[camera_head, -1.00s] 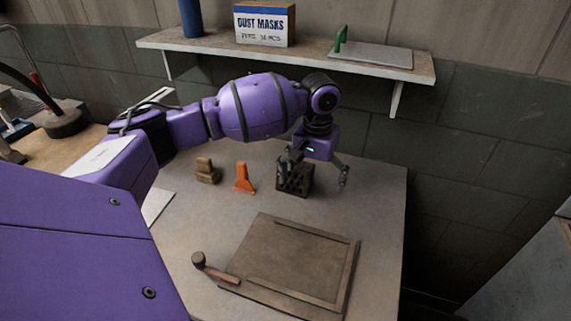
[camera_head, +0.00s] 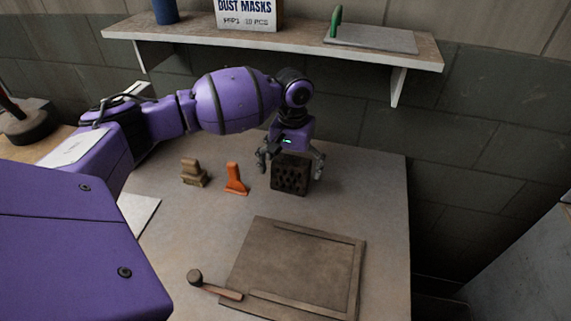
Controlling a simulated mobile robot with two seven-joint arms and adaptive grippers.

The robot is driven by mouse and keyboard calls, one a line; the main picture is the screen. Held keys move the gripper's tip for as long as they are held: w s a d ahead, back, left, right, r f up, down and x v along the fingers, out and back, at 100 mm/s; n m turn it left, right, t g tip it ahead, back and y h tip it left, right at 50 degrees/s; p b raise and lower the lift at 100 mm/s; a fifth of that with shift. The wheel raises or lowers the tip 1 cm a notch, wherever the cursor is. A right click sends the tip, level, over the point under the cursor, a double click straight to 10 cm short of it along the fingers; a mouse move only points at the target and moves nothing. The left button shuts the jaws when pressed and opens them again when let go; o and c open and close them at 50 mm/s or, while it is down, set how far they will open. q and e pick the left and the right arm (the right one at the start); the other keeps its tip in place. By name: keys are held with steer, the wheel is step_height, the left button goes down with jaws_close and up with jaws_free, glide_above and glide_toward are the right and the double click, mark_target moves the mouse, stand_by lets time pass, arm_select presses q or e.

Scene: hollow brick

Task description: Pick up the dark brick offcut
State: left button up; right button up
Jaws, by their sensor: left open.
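The dark brick offcut (camera_head: 291,176) stands on the grey worktop, towards the back, with a face full of holes turned to me. My left gripper (camera_head: 291,168) is open and reaches down from above and behind it. One finger is at the offcut's left side and the other at its right side. I cannot tell whether the fingers touch it. The offcut's top is partly hidden by the gripper. My right gripper is not in view.
An orange tool (camera_head: 236,179) and a tan brush-like block (camera_head: 193,173) stand left of the offcut. A brown framed board (camera_head: 290,268) and a mallet (camera_head: 214,287) lie in front. A wall shelf (camera_head: 285,43) with a dust mask box (camera_head: 249,14) hangs behind my arm.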

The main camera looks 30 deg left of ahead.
mark_target(291, 175)
arm_select(q)
step_height(291, 175, down, 3)
steer(key=shift+a+f, duration=0.1)
steer(key=shift+f, duration=0.1)
steer(key=shift+c, duration=0.4)
steer(key=c, duration=1.4)
steer(key=shift+w+r, duration=0.1)
steer(key=shift+c, duration=0.7)
